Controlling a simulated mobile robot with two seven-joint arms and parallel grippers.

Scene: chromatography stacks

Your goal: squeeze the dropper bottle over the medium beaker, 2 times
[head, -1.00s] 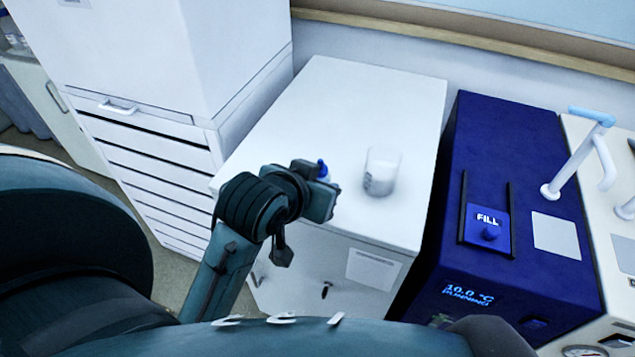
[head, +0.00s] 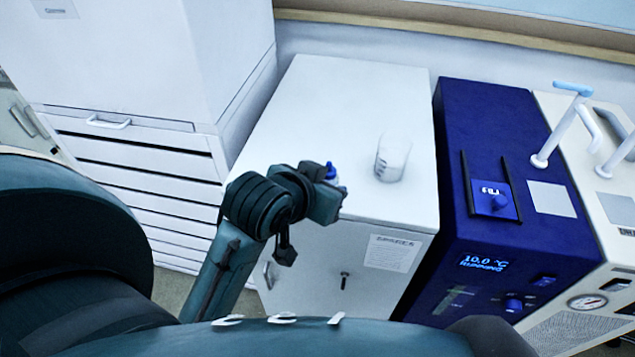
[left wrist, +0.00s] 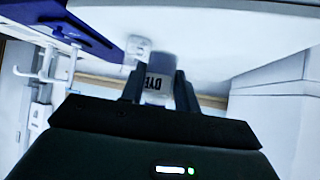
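The dropper bottle, with a blue tip (head: 331,170) and a pale body marked "DYE" (left wrist: 158,72), is between the fingers of my left gripper (left wrist: 160,90). The fingers close on its sides. In the head view my left gripper (head: 332,193) is at the front edge of the white cabinet top, and hides most of the bottle. A clear beaker with graduation marks (head: 392,160) stands on the cabinet top, right of and behind the bottle, apart from it. It also shows in the left wrist view (left wrist: 138,48). My right gripper is out of view.
The white cabinet top (head: 340,105) is otherwise clear. A blue chiller box (head: 500,130) with a fill cap and a lit display stands to the right, beside a pale unit with handles (head: 600,110). A tall white drawer cabinet (head: 140,160) stands to the left.

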